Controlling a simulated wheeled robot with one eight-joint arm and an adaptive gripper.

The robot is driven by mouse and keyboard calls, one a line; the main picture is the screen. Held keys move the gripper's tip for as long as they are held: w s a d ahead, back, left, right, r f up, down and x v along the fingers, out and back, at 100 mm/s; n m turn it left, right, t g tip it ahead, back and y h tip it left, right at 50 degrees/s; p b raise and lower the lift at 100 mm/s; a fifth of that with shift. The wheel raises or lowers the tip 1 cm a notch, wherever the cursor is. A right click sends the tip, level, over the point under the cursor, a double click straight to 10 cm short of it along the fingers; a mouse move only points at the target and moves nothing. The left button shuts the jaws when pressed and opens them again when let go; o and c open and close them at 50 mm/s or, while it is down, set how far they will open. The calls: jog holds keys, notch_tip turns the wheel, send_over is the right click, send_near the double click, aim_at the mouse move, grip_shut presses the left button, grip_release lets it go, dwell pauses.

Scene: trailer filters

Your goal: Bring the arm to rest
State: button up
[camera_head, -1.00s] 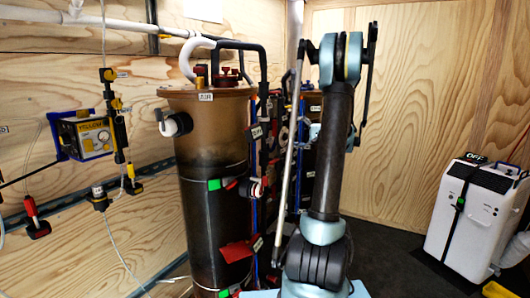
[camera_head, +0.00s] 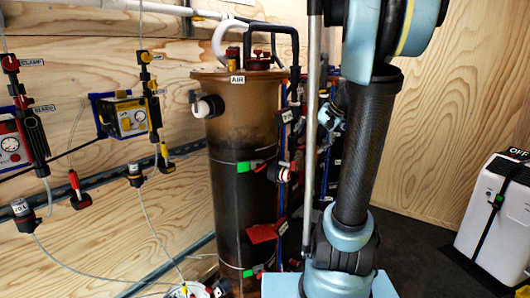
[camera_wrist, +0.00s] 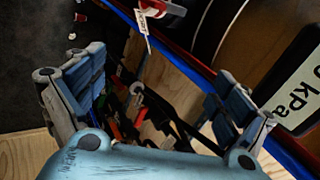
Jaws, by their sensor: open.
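My arm (camera_head: 365,150) rises upright in the right half of the head view, with its elbow cut off by the top edge. My gripper (camera_wrist: 155,98) shows in the wrist view with its two blue-grey fingers spread wide apart. No object is held between them. Beyond the fingers are dark pipes or rods and red and orange parts, too dark to name. In the head view a small bluish part beside the arm, in front of the dark columns, may be the gripper, but I cannot tell its jaws there.
A tall brown filter column (camera_head: 235,190) labelled AIR stands left of my arm. A yellow gauge box (camera_head: 127,118) and a red gauge (camera_head: 12,142) are on the plywood wall. A white unit (camera_head: 497,215) marked OFF stands right. Dark floor (camera_head: 425,260) is clear between.

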jog(key=s+f+n+h, duration=0.2)
jog(key=s+f, duration=0.3)
jog(key=s, duration=0.4)
jog(key=s+d+f+n+g+h, duration=0.1)
jog(key=s+f+h, duration=0.1)
jog(key=s+f, duration=0.4)
jog(key=s+f+n+g+h, duration=0.1)
jog(key=s+f, duration=0.5)
jog(key=s, duration=0.6)
jog(key=shift+s+d+f+n+h, duration=0.2)
jog(key=shift+d+n+h, duration=0.2)
jog(key=shift+n, duration=0.4)
jog(key=shift+w+f, duration=0.2)
jog(key=shift+w, duration=0.25)
